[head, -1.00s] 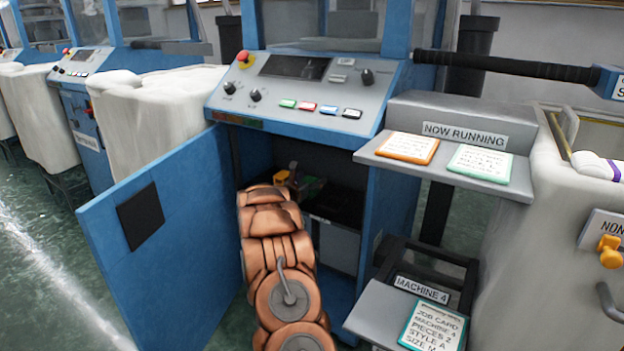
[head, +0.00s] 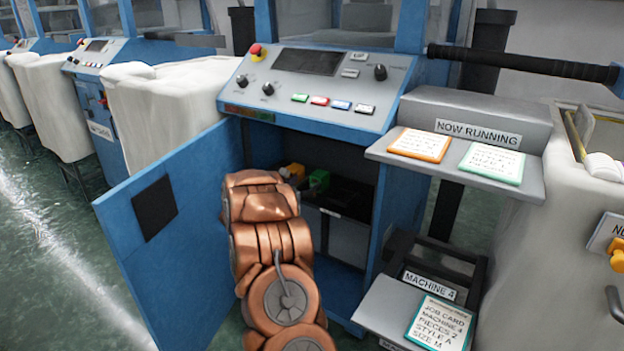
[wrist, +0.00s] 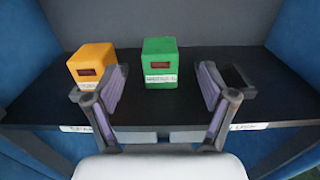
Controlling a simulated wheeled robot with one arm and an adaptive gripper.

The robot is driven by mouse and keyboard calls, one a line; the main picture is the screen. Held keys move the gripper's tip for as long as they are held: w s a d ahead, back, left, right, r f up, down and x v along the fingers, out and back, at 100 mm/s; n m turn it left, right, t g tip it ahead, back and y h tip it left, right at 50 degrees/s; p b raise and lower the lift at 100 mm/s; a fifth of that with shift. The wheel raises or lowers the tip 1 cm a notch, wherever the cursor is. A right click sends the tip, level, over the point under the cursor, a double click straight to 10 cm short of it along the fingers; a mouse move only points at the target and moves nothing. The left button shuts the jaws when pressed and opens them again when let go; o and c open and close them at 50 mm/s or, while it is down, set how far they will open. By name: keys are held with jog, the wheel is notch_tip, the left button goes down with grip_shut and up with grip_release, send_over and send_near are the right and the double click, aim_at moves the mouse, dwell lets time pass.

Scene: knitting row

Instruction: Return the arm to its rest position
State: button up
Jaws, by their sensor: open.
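My gripper (wrist: 162,95) is open in the wrist view, its two fingers spread wide with nothing between them. A green block-like unit (wrist: 160,63) with a dark window and a white label stands on the dark shelf (wrist: 60,112) beyond the fingers. A yellow unit (wrist: 92,66) stands to its left, partly behind the left finger. In the head view my copper-coloured arm reaches toward the open cabinet, and the gripper is hidden behind it. The green unit (head: 319,181) and part of the yellow unit (head: 296,170) show inside the cabinet there.
The blue cabinet door (head: 180,220) stands open on the left of my arm. A control panel (head: 315,85) overhangs the opening. On the right are a card shelf (head: 455,165), a lower card stand (head: 385,308) and a pale bin (head: 515,240). Blue cabinet walls flank the shelf.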

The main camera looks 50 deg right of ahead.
jog(key=shift+a, duration=0.65)
